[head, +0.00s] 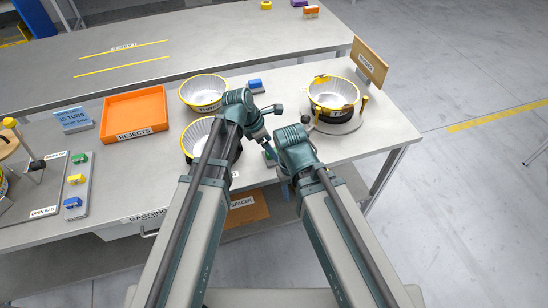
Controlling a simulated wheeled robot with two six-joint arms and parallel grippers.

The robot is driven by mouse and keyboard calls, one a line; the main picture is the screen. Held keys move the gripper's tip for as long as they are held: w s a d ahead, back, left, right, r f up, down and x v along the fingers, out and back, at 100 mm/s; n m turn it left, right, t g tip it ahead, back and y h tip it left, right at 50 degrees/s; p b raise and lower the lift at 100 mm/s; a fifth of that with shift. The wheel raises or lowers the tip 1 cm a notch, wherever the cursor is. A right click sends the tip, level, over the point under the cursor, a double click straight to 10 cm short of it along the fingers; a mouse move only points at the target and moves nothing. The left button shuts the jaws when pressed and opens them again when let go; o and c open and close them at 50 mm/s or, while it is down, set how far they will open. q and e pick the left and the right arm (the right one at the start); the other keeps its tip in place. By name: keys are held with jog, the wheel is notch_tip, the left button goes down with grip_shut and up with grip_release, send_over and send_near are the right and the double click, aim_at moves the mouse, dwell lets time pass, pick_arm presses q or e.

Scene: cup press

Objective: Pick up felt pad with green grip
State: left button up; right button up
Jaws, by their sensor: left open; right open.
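A small green piece (270,155), which looks like the green grip of a felt pad, shows on the table between my two arms. Most of the pad around it is hidden by my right wrist. My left gripper (270,124) is open and empty, just above the green piece in the picture. My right gripper (279,170) is open, beside the green piece and partly hidden behind its own wrist. I cannot tell whether either gripper touches the piece.
Two fluted tubs (203,90) (192,137) stand left of my grippers. Another tub (333,93) sits in a round fixture at right. A blue-gripped piece (255,84) lies behind. An orange rejects tray (133,112) and a strip with coloured blocks (78,185) are further left.

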pick_arm(q)
jog(key=b+x, duration=0.3)
jog(key=x, duration=0.1)
jog(key=shift+a+f, duration=0.1)
jog(key=shift+a, duration=0.05)
pick_arm(e)
notch_tip(320, 180, down, 4)
jog(key=shift+r, duration=0.15)
pick_arm(q)
jog(key=c, duration=1.1)
jog(key=shift+r, duration=0.25)
pick_arm(e)
jog(key=shift+r, duration=0.15)
